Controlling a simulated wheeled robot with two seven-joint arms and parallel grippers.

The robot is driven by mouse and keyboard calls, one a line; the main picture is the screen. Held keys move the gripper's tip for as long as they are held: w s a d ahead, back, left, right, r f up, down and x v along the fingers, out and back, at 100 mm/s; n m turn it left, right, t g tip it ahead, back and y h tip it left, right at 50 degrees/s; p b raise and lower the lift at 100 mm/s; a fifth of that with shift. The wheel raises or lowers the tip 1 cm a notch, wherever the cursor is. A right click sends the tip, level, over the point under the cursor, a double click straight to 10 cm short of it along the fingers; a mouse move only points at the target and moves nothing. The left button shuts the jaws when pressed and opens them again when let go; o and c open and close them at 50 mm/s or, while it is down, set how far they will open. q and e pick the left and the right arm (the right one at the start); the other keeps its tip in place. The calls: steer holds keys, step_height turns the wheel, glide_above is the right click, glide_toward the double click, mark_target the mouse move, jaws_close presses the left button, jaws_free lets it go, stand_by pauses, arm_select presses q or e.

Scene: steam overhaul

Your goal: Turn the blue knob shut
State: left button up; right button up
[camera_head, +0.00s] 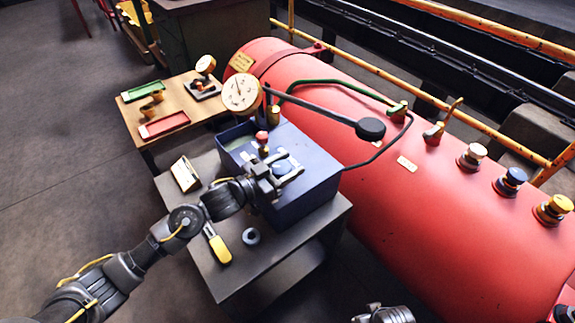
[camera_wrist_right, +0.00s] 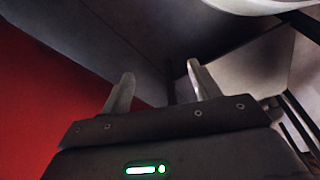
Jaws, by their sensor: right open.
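The blue knob (camera_head: 511,181) stands on a short brass stem on the side of the red boiler (camera_head: 400,215), at the right of the head view. It sits between a cream-topped knob (camera_head: 472,156) and a yellow knob (camera_head: 553,208). My left gripper (camera_head: 293,164) is over the blue box, far left of the knob; its fingers look spread and empty. My right gripper (camera_wrist_right: 160,70) shows in the right wrist view with its fingers apart and nothing between them. The blue knob is not seen in that view.
The blue box (camera_head: 310,195), with a red-topped lever, stands on a grey table (camera_head: 228,272) with a yellow-handled tool (camera_head: 217,243) and a ring (camera_head: 251,236). A wooden table (camera_head: 125,115) holds red and green trays. A yellow rail (camera_head: 475,118) runs behind the boiler.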

arm_select(q)
steer(key=c, duration=0.6)
steer(key=shift+o, duration=0.2)
steer(key=shift+m+g, duration=0.3)
steer(key=shift+g, duration=0.1)
steer(key=shift+m+g+h, duration=0.5)
steer(key=shift+g+h, duration=0.1)
steer(key=shift+g, duration=0.1)
steer(key=shift+s+m+g+h, duration=0.1)
steer(key=shift+m+g+h, duration=0.5)
steer(key=shift+g, duration=0.4)
steer(key=m+g+b, duration=0.1)
steer(key=g, duration=0.1)
steer(key=m+g+b, duration=0.1)
steer(key=g, duration=0.1)
steer(key=m+g+b, duration=0.1)
steer(key=m+g, duration=0.1)
steer(key=shift+s+d+h+b, duration=0.15)
steer(key=shift+s+h+b, duration=0.15)
steer(key=shift+h+b, duration=0.1)
steer(key=shift+s+r+m+g, duration=0.1)
steer(key=shift+m+g, duration=0.2)
steer(key=shift+g, duration=0.1)
arm_select(e)
steer(key=w+v, duration=0.2)
steer(key=v, duration=0.6)
steer(key=shift+s+r+t, duration=0.2)
steer(key=shift+r+t, duration=0.1)
steer(key=shift+r, duration=0.3)
steer(key=shift+d, duration=0.1)
